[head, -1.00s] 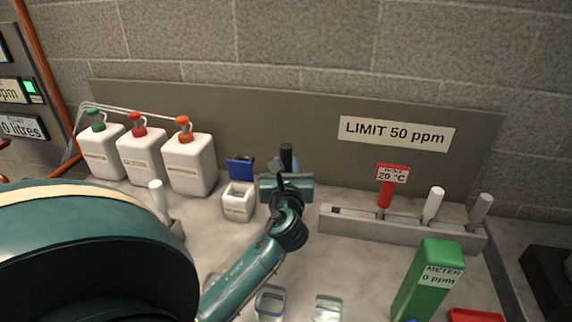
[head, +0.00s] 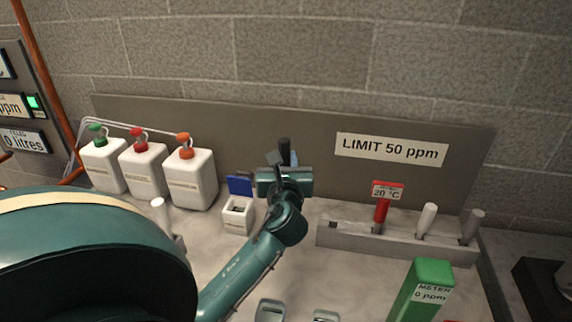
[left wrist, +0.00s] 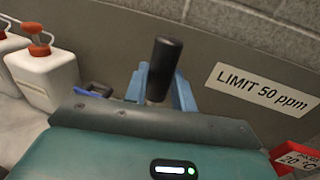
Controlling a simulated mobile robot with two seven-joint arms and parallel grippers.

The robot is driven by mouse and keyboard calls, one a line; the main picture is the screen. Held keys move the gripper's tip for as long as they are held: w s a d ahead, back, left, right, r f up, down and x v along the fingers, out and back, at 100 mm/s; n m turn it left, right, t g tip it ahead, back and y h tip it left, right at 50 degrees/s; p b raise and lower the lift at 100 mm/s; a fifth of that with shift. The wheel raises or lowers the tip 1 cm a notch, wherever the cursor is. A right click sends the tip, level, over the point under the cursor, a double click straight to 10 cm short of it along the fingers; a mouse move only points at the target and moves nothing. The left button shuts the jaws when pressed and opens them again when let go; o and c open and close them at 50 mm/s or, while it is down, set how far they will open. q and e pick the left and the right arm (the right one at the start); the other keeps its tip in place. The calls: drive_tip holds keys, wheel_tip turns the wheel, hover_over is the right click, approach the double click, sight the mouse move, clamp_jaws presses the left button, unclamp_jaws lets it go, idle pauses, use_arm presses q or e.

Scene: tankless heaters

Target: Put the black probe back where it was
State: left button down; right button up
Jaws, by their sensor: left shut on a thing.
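The black probe (head: 284,148) is held upright in my left gripper (head: 286,163), above the bench and in front of the grey back panel. In the left wrist view its dark top (left wrist: 164,66) stands between the two blue fingers (left wrist: 161,90), which are shut on it. Its lower part is hidden by the gripper body. A grey rack (head: 350,236) to the right holds a red probe (head: 381,209) with a 20 °C tag, a white probe (head: 427,219) and a grey probe (head: 472,226). The rack's left end has no probe. My right gripper is not in view.
White bottles (head: 191,180) with coloured caps stand left. A small white box (head: 239,215) with a raised blue lid is just left of my gripper. A green meter (head: 424,285) reading 0 ppm stands front right. Bench between gripper and rack is clear.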

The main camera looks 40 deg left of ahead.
use_arm(q)
drive_tip(key=w+d+f+m+t+h+b, duration=0.35)
drive_tip(key=w+d+h, duration=0.25)
drive_tip(key=d, duration=0.5)
drive_tip(key=shift+m, duration=0.45)
wheel_tip(320, 180, down, 8)
drive_tip(key=shift+a+r+b, duration=0.1)
drive_tip(key=shift+r+b, duration=0.1)
drive_tip(key=shift+b, duration=0.8)
drive_tip(key=shift+f, duration=0.6)
drive_tip(key=c, duration=1.1)
unclamp_jaws()
drive_tip(key=shift+c, duration=0.2)
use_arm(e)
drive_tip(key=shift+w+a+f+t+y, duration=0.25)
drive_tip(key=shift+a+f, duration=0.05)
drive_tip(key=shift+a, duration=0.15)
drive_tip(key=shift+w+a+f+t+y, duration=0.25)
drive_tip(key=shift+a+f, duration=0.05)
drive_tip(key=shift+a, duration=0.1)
